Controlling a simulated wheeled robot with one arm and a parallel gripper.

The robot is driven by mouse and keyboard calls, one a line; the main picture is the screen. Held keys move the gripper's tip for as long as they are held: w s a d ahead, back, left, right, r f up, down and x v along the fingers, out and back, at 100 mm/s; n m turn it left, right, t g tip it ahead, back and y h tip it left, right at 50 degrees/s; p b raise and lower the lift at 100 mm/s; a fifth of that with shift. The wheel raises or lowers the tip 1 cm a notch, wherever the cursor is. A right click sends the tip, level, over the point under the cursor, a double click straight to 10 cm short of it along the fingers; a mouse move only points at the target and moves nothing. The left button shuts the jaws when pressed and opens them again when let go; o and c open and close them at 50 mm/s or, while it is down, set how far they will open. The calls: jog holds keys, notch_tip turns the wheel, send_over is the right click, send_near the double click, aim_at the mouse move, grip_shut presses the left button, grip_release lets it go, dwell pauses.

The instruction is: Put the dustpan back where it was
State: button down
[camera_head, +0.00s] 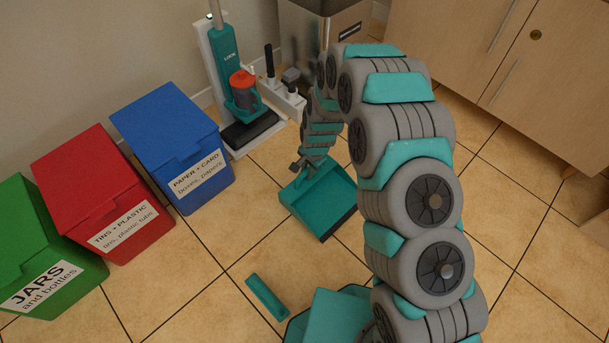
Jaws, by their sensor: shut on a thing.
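The teal dustpan (319,203) is in the middle of the view, its dark-edged mouth toward the lower right. My gripper (299,166) is at its upper-left end and is shut on it; my arm hides part of the grip. I cannot tell whether the pan touches the floor or hangs just above it. Behind it, a low white stand (284,104) against the wall holds a black upright handle (269,61) and dark grey pieces. My arm covers the right side of that area.
A teal upright vacuum (227,66) stands on a white base left of the stand. Blue (170,125), red (92,180) and green (35,235) bins line the left. A metal bin (325,30) is behind, wooden cabinets (480,50) right.

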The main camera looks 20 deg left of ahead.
jog(key=shift+w+a+f, duration=0.1)
jog(key=shift+w+a, duration=0.1)
jog(key=shift+a, duration=0.4)
jog(key=shift+f, duration=1.7)
jog(key=c, duration=0.7)
grip_release()
jog(key=shift+f, duration=0.1)
jog(key=shift+c, duration=0.2)
jog(key=r, duration=0.3)
jog(key=d+r, duration=0.1)
jog(key=r, duration=0.7)
jog(key=shift+s+d+r, duration=0.2)
jog(key=shift+s+d, duration=0.1)
jog(key=shift+s, duration=0.1)
jog(key=shift+d+r, duration=0.1)
jog(key=shift+r, duration=0.25)
